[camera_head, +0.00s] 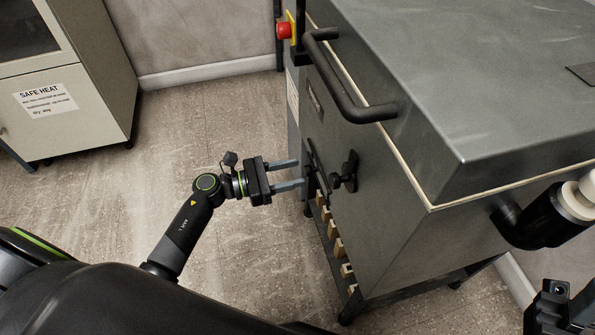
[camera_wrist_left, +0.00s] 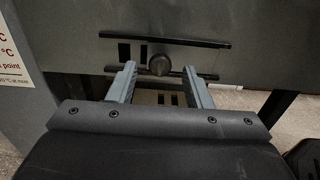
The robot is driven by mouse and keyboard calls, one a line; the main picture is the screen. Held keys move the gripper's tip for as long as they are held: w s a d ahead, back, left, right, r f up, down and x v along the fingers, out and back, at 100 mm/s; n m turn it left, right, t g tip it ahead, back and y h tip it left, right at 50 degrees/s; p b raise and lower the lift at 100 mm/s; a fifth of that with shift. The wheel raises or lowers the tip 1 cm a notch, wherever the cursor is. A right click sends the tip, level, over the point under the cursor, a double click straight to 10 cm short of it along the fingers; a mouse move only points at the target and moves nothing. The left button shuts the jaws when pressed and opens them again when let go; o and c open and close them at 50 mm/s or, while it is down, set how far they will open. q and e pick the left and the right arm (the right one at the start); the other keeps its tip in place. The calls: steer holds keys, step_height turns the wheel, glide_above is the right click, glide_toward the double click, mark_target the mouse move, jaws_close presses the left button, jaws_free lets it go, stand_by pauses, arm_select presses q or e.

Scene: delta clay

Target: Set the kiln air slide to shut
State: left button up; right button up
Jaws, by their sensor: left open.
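The kiln (camera_head: 385,180) is a grey metal box with a lid. Its air slide shows in the left wrist view as a round dark knob (camera_wrist_left: 159,64) between two dark horizontal rails (camera_wrist_left: 205,43). Dark slots (camera_wrist_left: 124,52) show to the left of the knob. My left gripper (camera_head: 298,173) is open at the kiln's front, level with the rails. In the left wrist view its fingers (camera_wrist_left: 159,72) stand apart to the left and right of the knob, with gaps on both sides. I cannot tell how deep the knob sits between them.
A black lid handle (camera_head: 345,90) sticks out above my left gripper. A black clamp-like fitting (camera_head: 347,172) stands out just right of the slide. A red button (camera_head: 284,30) is at the kiln's far corner. A cabinet (camera_head: 70,90) stands far left; open floor (camera_head: 150,165) lies between.

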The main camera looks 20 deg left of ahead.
arm_select(q)
steer(key=shift+x, duration=0.95)
steer(key=shift+c, duration=0.2)
jaws_close()
